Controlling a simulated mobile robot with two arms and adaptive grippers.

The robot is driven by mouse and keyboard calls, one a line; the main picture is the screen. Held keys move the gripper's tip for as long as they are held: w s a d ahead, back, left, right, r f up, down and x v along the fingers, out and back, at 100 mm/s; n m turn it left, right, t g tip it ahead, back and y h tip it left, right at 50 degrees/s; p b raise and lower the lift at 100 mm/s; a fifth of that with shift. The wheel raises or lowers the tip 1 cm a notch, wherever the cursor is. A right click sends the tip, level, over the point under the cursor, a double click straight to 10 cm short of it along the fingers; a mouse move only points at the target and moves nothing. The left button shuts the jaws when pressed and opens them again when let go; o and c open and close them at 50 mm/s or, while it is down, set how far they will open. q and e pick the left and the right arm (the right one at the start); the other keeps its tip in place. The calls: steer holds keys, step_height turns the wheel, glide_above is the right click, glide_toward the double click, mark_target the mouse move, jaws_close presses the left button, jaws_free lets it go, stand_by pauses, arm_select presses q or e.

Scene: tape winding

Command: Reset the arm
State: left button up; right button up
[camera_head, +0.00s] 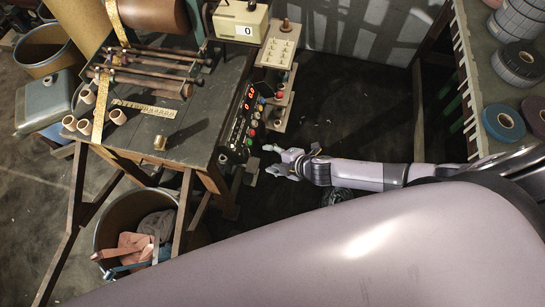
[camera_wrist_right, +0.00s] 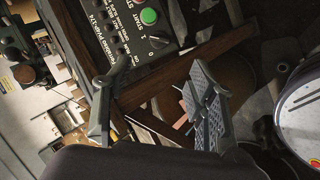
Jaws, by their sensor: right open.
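My right gripper (camera_head: 275,161) is in the middle of the head view, at the end of my right arm, which comes in from the right. Its fingers point left toward the winding bench and are apart, with nothing between them. In the right wrist view the two fingers of my right gripper (camera_wrist_right: 158,100) stand apart. The control panel (camera_head: 245,118) with red digits and coloured buttons is just left of and above the gripper in the head view. In the right wrist view the panel (camera_wrist_right: 125,30) shows a green button. My left gripper is not in view.
The winding bench (camera_head: 200,128) holds cardboard tubes (camera_head: 116,117), rods and a small brass piece (camera_head: 160,142). A bin (camera_head: 112,227) stands under it. A rack at the right holds tape rolls (camera_head: 503,122). Dark open floor (camera_head: 345,115) lies between bench and rack.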

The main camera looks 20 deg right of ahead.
steer(key=shift+f, duration=0.15)
steer(key=s+d+f+m+g+h+b, duration=0.1)
steer(key=s+d+f+m+b, duration=0.2)
steer(key=f, duration=0.4)
steer(key=s+d+f+m+g+h+b, duration=0.1)
steer(key=s+d+f+m+h, duration=0.2)
steer(key=f, duration=0.4)
steer(key=s+d+f+m+b, duration=0.1)
steer(key=s+d+f+m, duration=0.3)
steer(key=f, duration=0.3)
steer(key=s+f+m+g+b, duration=0.1)
steer(key=s+f, duration=0.3)
steer(key=s, duration=0.4)
steer(key=s+a+f+m+g+b, duration=0.1)
steer(key=s+f+m+g, duration=0.1)
steer(key=s, duration=0.7)
steer(key=s+f+m+g+h+b, duration=0.1)
steer(key=s+f+m, duration=0.3)
steer(key=s, duration=0.5)
steer(key=shift+s+a+f+m+g, duration=0.2)
steer(key=shift+a+f+m+g, duration=0.1)
steer(key=shift+f+g, duration=0.5)
